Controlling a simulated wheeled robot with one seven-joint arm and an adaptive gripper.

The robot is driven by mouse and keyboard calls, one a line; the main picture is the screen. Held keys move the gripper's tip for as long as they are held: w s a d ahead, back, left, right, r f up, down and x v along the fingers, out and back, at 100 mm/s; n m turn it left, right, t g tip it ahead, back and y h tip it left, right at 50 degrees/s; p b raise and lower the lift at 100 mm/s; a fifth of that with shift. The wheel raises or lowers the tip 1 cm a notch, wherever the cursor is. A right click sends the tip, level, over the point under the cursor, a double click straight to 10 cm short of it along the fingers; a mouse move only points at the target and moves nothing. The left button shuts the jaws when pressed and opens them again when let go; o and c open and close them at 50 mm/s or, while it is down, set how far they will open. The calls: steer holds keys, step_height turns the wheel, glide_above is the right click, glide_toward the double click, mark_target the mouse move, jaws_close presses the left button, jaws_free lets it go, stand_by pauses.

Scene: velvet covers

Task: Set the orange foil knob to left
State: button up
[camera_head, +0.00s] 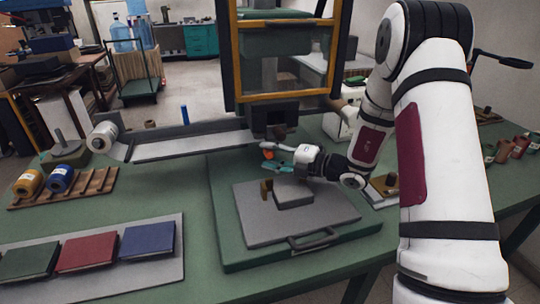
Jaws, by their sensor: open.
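The small orange knob (268,154) shows low on the front of the frame-like machine in the middle, just beside my gripper's upper fingertip. It is tiny, and I cannot tell which way it points. My gripper (269,168), with teal fingers, comes in from the right and is open, one finger above the other. The knob lies near the opening, closer to the upper finger; I cannot tell whether they touch. The machine (231,60) has yellow-edged dark uprights. A dark block with a reddish-brown part (281,130) sits just above the gripper.
Below the gripper are a grey plate (262,228), a pale block (293,198) and a small brass piece (266,190). A long grey arm-like tray (190,147) extends left. Green, red and blue books (88,252) lie front left. Green table space (165,195) is clear between them.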

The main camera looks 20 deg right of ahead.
steer(key=shift+w+a, duration=0.15)
jaws_close()
steer(key=shift+a+p, duration=0.3)
steer(key=shift+a, duration=2.1)
jaws_free()
steer(key=shift+a, duration=0.1)
